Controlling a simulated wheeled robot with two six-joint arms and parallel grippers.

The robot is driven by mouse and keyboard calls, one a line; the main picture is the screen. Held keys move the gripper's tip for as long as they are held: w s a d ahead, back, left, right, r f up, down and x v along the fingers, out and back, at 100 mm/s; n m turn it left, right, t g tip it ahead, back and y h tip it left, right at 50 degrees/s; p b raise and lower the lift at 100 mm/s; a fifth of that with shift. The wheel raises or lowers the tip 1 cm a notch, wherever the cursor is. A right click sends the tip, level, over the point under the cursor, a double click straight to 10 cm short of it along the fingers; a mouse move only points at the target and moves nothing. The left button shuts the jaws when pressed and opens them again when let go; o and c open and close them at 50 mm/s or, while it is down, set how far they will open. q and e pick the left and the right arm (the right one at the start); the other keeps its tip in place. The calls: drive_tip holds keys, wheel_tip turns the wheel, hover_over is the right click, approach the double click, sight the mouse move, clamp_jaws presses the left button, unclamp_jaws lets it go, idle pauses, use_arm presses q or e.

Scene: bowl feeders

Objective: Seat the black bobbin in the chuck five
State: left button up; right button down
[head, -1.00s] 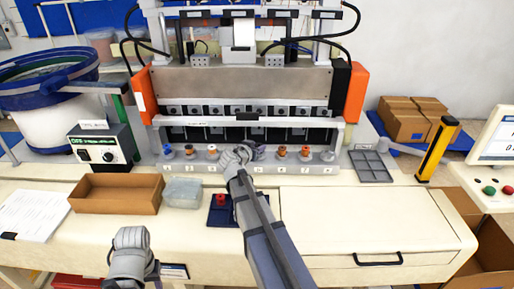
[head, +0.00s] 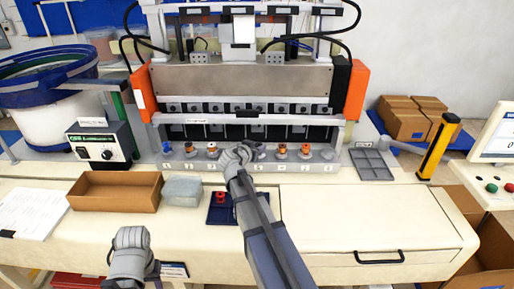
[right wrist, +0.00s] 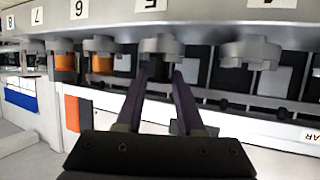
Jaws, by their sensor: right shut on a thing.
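My right gripper (head: 252,150) reaches to the row of numbered chucks on the machine front. In the right wrist view its two dark fingers (right wrist: 158,72) point at the chuck five (right wrist: 160,46), under the label 5. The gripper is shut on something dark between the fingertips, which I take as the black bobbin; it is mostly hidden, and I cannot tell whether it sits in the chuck. My left gripper (head: 130,240) hangs low at the front left; its fingers are not clear.
Orange bobbins (head: 282,150) stand in chucks six and seven, right beside my right gripper. A red bobbin (head: 220,196) is on a dark blue tray (head: 214,216). The white bench lid at right is clear.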

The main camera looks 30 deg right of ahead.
drive_tip(key=c, duration=0.8)
unclamp_jaws()
drive_tip(key=p+v, duration=0.4)
drive_tip(key=v, duration=0.7)
idle(0.4)
